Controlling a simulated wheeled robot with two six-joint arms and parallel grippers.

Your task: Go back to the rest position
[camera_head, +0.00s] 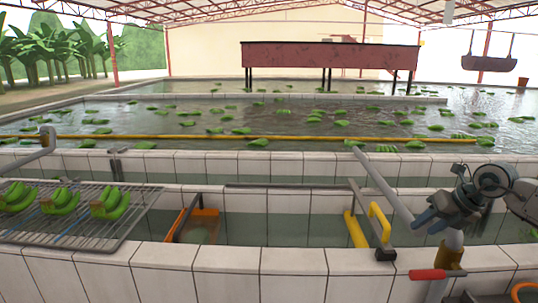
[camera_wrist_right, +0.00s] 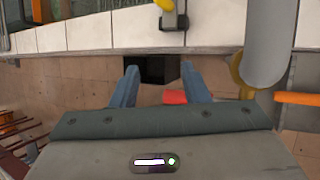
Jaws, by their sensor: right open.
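My right gripper (camera_head: 432,216) is at the right of the head view, above the tiled wall's near edge and beside a grey pipe. In the right wrist view my right gripper (camera_wrist_right: 160,86) has its two blue fingers apart with nothing held between them. Beyond the fingers lie a dark block and a small red piece (camera_wrist_right: 175,97), apart from the fingers as far as I can tell. My left gripper is not in either view.
A wire rack (camera_head: 95,222) with several green banana bunches (camera_head: 110,203) stands at the left. Water basins stretch behind.

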